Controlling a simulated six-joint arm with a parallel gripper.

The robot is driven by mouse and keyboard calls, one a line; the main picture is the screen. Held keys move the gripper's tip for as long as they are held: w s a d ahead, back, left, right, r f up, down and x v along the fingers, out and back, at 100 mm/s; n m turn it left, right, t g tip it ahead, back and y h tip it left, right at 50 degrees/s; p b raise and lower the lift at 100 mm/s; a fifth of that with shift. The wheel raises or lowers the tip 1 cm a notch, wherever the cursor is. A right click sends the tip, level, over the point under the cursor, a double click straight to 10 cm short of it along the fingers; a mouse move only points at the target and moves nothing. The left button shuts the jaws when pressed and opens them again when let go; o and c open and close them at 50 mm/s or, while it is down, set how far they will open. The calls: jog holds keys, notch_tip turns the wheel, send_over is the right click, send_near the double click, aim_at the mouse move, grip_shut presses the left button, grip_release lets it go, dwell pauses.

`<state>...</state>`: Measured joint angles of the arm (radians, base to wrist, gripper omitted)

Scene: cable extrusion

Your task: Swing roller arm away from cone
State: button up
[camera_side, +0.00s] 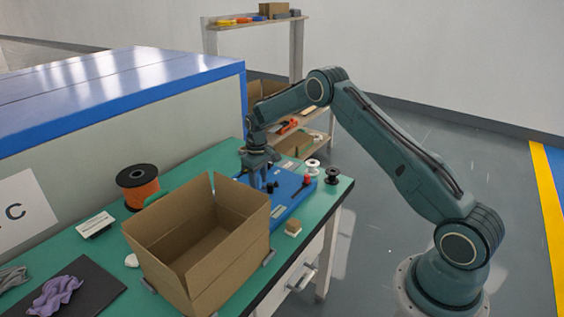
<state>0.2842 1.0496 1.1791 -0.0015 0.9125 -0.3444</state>
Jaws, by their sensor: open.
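My gripper (262,180) points down over a blue flat fixture (287,208) on the green table. Its fingers are open. Small dark parts stand on the fixture just below and right of the gripper, and a red knob (307,180) sits at its right end. The roller arm and the cone are too small here to tell apart from the other parts, and the gripper and the box hide some of the fixture. I cannot tell whether the fingers touch anything.
An open, empty cardboard box (200,240) stands in front of the fixture. An orange cable spool (140,190) is at the left. Small spools (332,176) stand by the table's right edge. A blue-topped cabinet (110,85) runs behind. A shelf (255,24) stands further back.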

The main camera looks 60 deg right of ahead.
grip_shut()
jog(key=shift+a, duration=0.15)
dwell(0.4)
jog(key=m, duration=0.1)
jog(key=a+m, duration=0.1)
jog(key=m, duration=0.1)
jog(key=a+m, duration=0.1)
jog(key=m, duration=0.1)
jog(key=shift+s, duration=0.35)
jog(key=a+m, duration=0.1)
jog(key=m, duration=0.2)
jog(key=shift+a+m, duration=0.3)
jog(key=shift+a, duration=0.05)
jog(key=shift+w+a+m, duration=0.25)
jog(key=shift+a+m, duration=0.25)
jog(key=shift+m, duration=0.7)
grip_release()
